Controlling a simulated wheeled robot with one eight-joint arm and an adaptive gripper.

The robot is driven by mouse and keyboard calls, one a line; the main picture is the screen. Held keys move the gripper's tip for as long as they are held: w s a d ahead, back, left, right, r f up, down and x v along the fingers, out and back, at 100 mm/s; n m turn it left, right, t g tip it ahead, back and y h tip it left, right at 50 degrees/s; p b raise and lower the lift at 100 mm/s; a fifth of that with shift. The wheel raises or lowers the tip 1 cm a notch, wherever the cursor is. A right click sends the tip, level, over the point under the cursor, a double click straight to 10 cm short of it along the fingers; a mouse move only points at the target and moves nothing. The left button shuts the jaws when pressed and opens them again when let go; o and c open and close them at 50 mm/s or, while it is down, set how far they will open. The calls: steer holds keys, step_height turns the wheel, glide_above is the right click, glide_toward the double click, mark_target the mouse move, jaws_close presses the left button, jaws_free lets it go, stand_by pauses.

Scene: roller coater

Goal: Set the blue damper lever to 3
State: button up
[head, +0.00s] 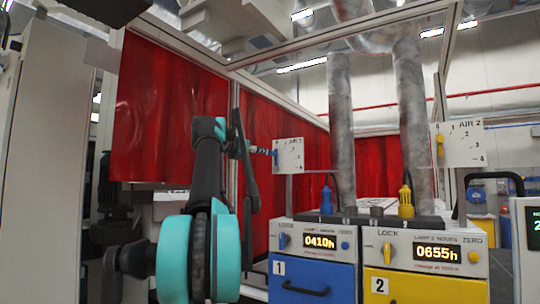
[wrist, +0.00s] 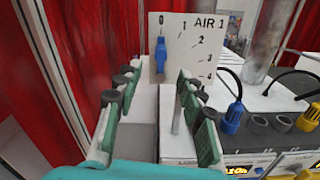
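The blue damper lever (wrist: 161,56) sits on the white AIR 1 plate (wrist: 185,60) in the wrist view and points straight up at the 0 mark. The marks 1, 2, 3 and 4 curve down to its right. My gripper (wrist: 158,77) is open and empty. Its fingertips frame the lower end of the lever, one on each side in the picture, and appear short of the plate. In the head view, my gripper (head: 248,149) is just left of the AIR 1 plate (head: 291,154), where the small blue lever (head: 274,157) shows.
A second plate, AIR 2 (head: 462,145), with a yellow lever stands at the right. Below are a blue cabinet (head: 312,280) and a yellow cabinet (head: 420,284) with hour displays. Blue and yellow plugs stand on top. Red curtains (head: 170,110) and a metal frame post are close to my arm.

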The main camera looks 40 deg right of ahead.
mark_target(271, 153)
steer(key=x, duration=1)
steer(key=shift+d+f, duration=0.1)
steer(key=shift+d, duration=0.2)
jaws_close()
